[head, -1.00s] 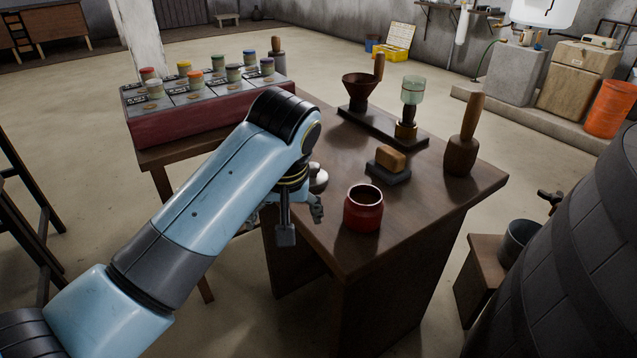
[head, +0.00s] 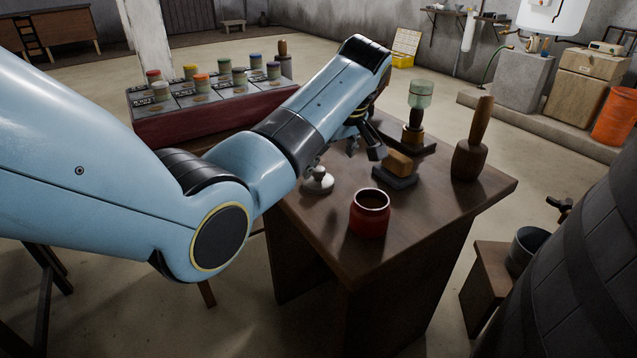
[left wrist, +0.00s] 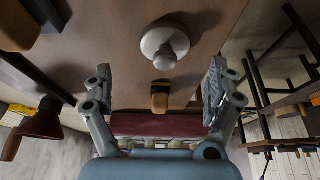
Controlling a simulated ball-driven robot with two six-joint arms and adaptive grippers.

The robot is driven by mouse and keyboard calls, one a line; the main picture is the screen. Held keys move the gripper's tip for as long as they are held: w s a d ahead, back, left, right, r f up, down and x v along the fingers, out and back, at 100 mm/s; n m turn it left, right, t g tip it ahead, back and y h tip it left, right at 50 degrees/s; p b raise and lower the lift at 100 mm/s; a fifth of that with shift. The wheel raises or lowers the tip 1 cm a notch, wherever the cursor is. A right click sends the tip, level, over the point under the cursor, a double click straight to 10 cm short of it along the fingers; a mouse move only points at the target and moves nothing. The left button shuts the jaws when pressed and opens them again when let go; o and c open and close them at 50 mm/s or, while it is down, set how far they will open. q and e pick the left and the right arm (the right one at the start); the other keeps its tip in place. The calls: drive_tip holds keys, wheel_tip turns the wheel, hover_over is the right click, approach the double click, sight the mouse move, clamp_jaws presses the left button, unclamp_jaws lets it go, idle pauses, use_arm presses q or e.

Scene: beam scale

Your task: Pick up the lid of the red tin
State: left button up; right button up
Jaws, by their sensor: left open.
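The red tin (head: 370,213) stands upright and open-topped near the front of the dark wooden table. Left of it on the table is a pale round disc with a knob (head: 318,181); it looks like a lid, and it also shows at the top middle of the left wrist view (left wrist: 165,43). No other lid-like thing shows. My left gripper (head: 364,149) is open and empty above the table, behind the tin and the disc. In the left wrist view its fingers (left wrist: 156,88) are wide apart, with the disc beyond the tips. My right gripper is not in view.
A block on a dark base (head: 397,168) sits close to the gripper. A wooden pestle-like piece (head: 470,150) and a stand with green glass (head: 417,110) are behind. A red box with several small jars (head: 205,112) is at left. The table front is clear.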

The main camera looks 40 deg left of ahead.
sight(320, 169)
use_arm(q)
drive_tip(key=x, duration=0.3)
drive_tip(key=b+x, duration=0.1)
drive_tip(key=x, duration=0.1)
drive_tip(key=shift+s+a+f, duration=0.15)
drive_tip(key=shift+a+f, duration=0.1)
drive_tip(key=shift+a, duration=0.25)
drive_tip(key=shift+c, duration=0.5)
drive_tip(key=c, duration=1)
drive_tip(key=shift+o, duration=0.2)
